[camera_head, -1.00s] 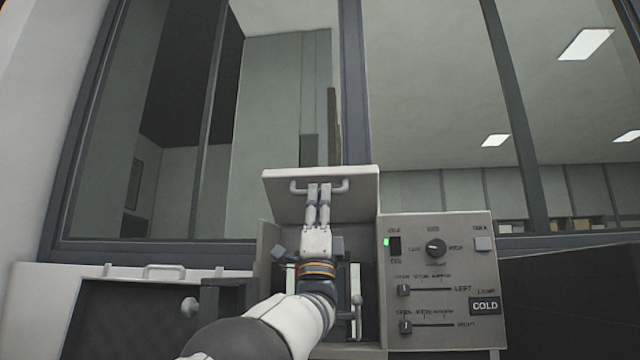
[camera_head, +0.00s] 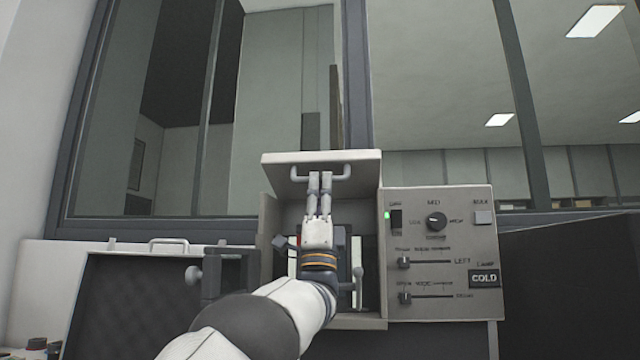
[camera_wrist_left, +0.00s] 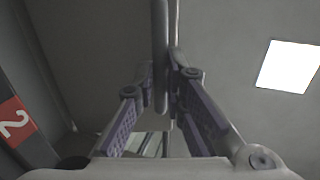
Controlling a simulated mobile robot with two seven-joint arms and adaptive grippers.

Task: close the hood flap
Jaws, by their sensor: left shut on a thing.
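The hood flap (camera_head: 322,160) is a pale panel raised at the top of the press housing (camera_head: 268,225), tilted up with the opening below it showing. A grey bar handle (camera_head: 346,172) runs across its underside; it also shows in the left wrist view (camera_wrist_left: 160,50). My left gripper (camera_head: 320,178) is shut on the middle of this handle, with its fingers reaching up from below. In the left wrist view the two fingers (camera_wrist_left: 163,98) meet at the bar. My left arm hides part of the press interior. My right gripper is not in view.
A control panel (camera_head: 440,255) with a knob, two sliders and a COLD display stands right of the opening. An open case (camera_head: 150,290) lies to the left. A grey lever (camera_head: 358,285) stands inside the press at right. A large window is behind.

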